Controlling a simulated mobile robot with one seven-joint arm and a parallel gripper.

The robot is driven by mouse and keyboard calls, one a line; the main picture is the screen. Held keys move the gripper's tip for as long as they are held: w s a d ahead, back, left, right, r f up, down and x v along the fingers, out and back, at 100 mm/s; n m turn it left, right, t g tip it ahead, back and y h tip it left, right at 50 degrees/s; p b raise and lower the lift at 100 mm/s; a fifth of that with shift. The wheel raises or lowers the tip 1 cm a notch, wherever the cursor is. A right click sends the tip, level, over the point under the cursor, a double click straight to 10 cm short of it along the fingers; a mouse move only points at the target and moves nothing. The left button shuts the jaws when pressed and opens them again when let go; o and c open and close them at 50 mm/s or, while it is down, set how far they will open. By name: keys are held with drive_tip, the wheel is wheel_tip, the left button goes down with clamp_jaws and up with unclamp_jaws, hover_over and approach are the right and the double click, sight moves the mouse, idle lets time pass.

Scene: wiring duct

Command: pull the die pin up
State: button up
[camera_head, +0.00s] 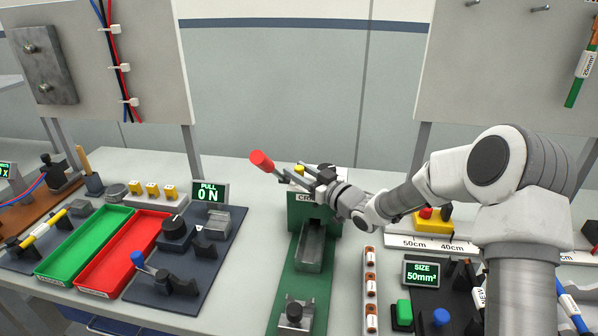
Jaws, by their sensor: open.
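The green crimp press (302,216) stands at the middle of the bench. A small yellow knob (299,168), which looks like the die pin, shows at the top of the press. My gripper (303,174) reaches in from the right and is open, with its fingers at the top of the press close to the yellow knob. I cannot tell whether they touch it or lie around it. The hand hides part of the press top and its label. A lever with a red grip (262,160) slants up to the left from behind the fingers.
A grey trough (311,247) runs forward from the press on a green base. A red tray (125,250), a green tray (82,242) and a pull tester reading 0 N (209,192) stand left. A SIZE display (422,273) and a yellow box with a red button (432,219) stand right.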

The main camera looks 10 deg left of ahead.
clamp_jaws()
idle(1.4)
